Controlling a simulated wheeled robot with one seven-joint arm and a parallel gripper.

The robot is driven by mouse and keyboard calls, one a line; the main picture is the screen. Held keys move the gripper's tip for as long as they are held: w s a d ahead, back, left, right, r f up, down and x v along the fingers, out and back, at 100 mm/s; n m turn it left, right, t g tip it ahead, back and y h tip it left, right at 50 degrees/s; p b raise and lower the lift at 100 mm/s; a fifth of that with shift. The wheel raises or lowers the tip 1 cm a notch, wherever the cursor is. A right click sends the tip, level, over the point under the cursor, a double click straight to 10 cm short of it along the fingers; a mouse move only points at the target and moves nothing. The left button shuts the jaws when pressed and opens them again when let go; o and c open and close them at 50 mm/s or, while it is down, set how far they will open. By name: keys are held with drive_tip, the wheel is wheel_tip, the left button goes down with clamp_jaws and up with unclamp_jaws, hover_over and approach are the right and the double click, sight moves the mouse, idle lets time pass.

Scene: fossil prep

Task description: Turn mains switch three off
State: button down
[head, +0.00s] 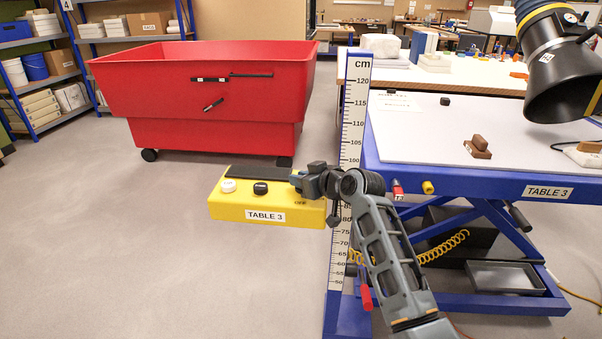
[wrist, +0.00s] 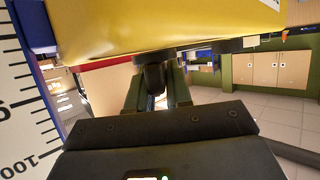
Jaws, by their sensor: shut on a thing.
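A yellow control box (head: 230,212) labelled TABLE 3 stands at the left side of the blue lift table. Its top has a white button (head: 228,186), a black button (head: 260,188) and a dark strip along the back. A small OFF marking shows near its right end. My gripper (head: 297,179) is at that right end and hides what is there. In the wrist view the yellow box (wrist: 190,25) fills the top, and my gripper (wrist: 154,92) is shut on a dark knob (wrist: 153,76) against the box. The knob's pointing direction cannot be told.
A height scale (head: 352,120) stands upright right behind my arm. The blue table (head: 450,140) on the right carries brown blocks (head: 478,147) and a black lamp or hood hangs above it. A red wheeled bin (head: 205,130) stands behind the box. The floor at left is clear.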

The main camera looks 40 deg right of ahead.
drive_tip(key=m+h+p, duration=0.2)
drive_tip(key=shift+a+r+g+h, duration=0.1)
drive_tip(key=shift+r+g+h, duration=0.1)
drive_tip(key=shift+g+h, duration=0.2)
drive_tip(key=m+h, duration=0.2)
drive_tip(key=shift+f+m+g, duration=0.25)
drive_tip(key=shift+m+g, duration=0.05)
drive_tip(key=shift+g, duration=0.1)
drive_tip(key=m+g+h+b, duration=0.1)
drive_tip(key=m+h+b, duration=0.1)
drive_tip(key=shift+f+m+g+h+b, duration=0.2)
drive_tip(key=shift+m+g+h+b, duration=0.1)
drive_tip(key=shift+g+h+b, duration=0.1)
drive_tip(key=shift+s+d+r+m+g+h+b, duration=0.1)
drive_tip(key=shift+d+r+m+g+h+b, duration=0.1)
drive_tip(key=shift+m+g+h+b, duration=0.75)
drive_tip(key=shift+b, duration=0.35)
drive_tip(key=c, duration=1.1)
unclamp_jaws()
drive_tip(key=shift+s, duration=0.1)
